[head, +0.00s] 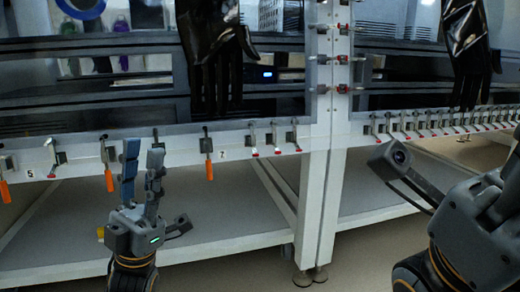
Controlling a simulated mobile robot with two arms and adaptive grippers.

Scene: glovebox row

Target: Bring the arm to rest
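My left gripper (142,165) points upward at the lower left, in front of the front rail of the glovebox row. Its two blue-grey fingers stand apart with nothing between them. My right arm comes in at the lower right; its grey wrist housing shows, but I see no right fingertips in the frame. Two black gloves hang down from the boxes, one glove (212,50) at the upper middle and another glove (466,50) at the upper right.
A white rail (240,146) with several toggle clamps runs across the front; some clamps have orange handles (108,180). A white leg (322,200) stands at the centre. A low grey shelf (220,210) lies below. The floor shows at the lower right.

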